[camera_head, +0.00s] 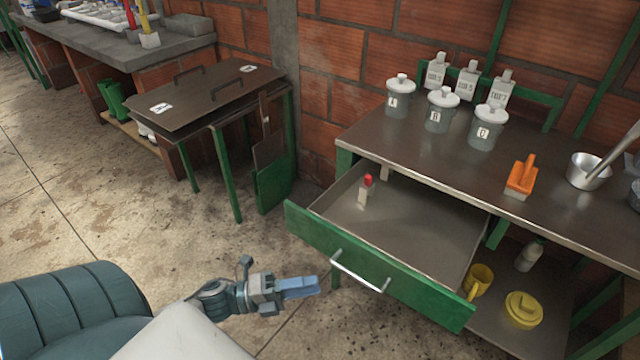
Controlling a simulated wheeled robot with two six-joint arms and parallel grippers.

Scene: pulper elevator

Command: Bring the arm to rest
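My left gripper (318,285) has blue fingers and points right, apart from the drawer handle (360,272). I see no clear gap between its fingers, and one may hide the other; nothing shows held in it. The green-fronted drawer (345,259) is pulled out from under the worktop. A small pale bottle with a red top (364,188) stands inside at the drawer's back left. My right gripper is not in view.
A yellow mug (479,281) and a yellow lidded container (523,310) are on the shelf below. A dark table (215,100) stands behind; the floor between is clear.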

